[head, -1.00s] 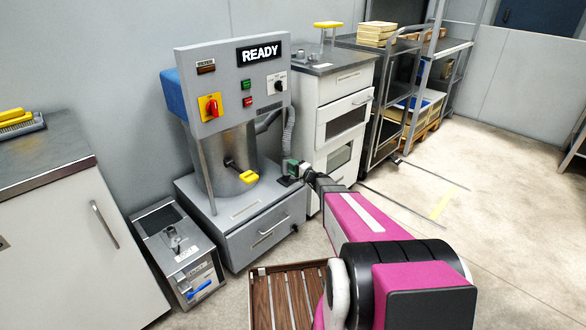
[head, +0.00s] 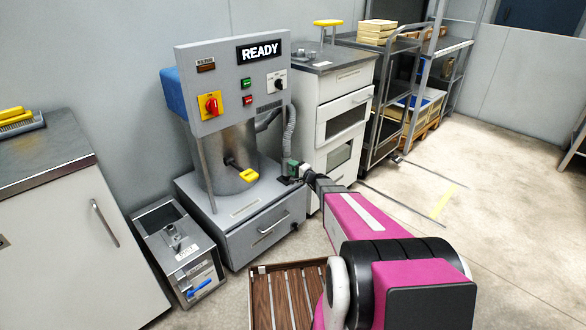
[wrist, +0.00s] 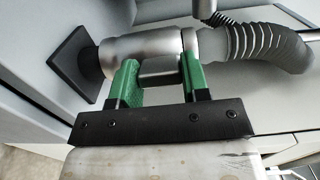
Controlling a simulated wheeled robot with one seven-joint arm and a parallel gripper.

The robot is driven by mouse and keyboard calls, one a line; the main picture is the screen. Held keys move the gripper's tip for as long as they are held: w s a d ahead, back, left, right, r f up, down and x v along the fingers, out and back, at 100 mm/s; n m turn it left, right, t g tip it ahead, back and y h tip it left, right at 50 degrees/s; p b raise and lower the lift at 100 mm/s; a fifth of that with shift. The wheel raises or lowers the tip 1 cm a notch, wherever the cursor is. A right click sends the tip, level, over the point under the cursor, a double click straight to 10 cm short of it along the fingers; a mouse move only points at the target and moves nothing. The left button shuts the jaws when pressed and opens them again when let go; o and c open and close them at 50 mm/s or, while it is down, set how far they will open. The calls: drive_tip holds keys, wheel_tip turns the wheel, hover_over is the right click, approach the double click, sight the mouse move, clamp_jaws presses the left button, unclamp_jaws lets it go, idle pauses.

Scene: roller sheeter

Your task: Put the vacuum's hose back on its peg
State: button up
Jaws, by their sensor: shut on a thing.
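The vacuum (head: 228,160) is a grey unit with a steel drum, a control panel reading READY and a drawer base. Its grey ribbed hose (head: 290,130) hangs at the drum's right side and runs down to my gripper (head: 290,169). In the wrist view, my gripper's green fingers (wrist: 158,80) are shut on the silver tube at the hose's end (wrist: 135,52). A dark square nozzle plate (wrist: 75,65) is at the tube's left, and the ribbed hose (wrist: 265,45) leaves at its right. I cannot make out the peg for certain.
A white drawer cabinet (head: 330,100) stands close to the right of my gripper. A small steel box (head: 180,250) is on the floor at left, and a slatted wooden tray (head: 287,295) is in front. Open floor (head: 480,200) lies to the right.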

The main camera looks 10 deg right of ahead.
drive_tip(key=shift+f, duration=1.6)
idle(1.4)
drive_tip(key=o, duration=1.3)
drive_tip(key=shift+o, duration=0.2)
drive_tip(key=v, duration=1)
drive_tip(key=shift+s+d, duration=0.2)
drive_tip(key=shift+s, duration=0.15)
